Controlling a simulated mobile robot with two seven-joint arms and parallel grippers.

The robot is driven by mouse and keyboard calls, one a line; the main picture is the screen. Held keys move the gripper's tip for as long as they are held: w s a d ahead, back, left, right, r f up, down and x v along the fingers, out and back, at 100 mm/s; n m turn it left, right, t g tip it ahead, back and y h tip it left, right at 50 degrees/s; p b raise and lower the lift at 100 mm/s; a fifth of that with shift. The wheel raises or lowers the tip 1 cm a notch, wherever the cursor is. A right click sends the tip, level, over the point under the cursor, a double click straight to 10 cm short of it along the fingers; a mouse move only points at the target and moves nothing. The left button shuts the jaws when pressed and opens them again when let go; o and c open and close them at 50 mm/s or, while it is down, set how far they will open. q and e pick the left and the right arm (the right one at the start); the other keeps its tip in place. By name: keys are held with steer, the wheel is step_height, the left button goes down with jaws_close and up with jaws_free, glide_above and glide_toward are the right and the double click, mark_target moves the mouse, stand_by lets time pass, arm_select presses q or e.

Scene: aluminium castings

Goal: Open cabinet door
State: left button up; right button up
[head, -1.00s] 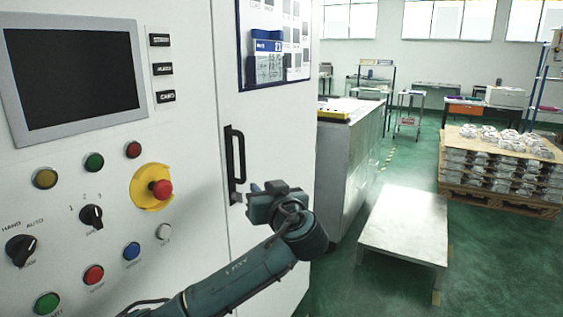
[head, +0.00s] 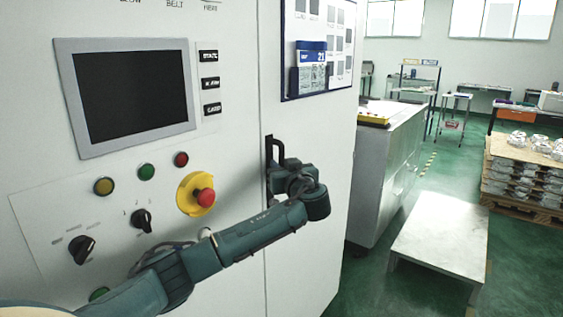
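The white cabinet door (head: 300,250) fills the middle of the head view and looks closed, its edge flush with the control panel beside it. Its black vertical handle (head: 278,150) shows only at the top; the lower part is hidden behind my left gripper and wrist. My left gripper (head: 274,182) is at the handle, pointing at the door. Its fingers are mostly hidden by the wrist, so I cannot tell whether they are around the handle or open. My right gripper is out of view.
The control panel with a dark screen (head: 130,97), buttons and a red emergency stop (head: 203,197) is left of the door. A grey cabinet (head: 385,170) stands right of it. A low white table (head: 440,235) and a pallet of castings (head: 522,170) are farther right, with green floor between.

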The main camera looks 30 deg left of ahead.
arm_select(q)
steer(key=shift+w+a, duration=0.1)
steer(key=shift+a, duration=0.05)
jaws_close()
steer(key=shift+f, duration=0.1)
stand_by(0.5)
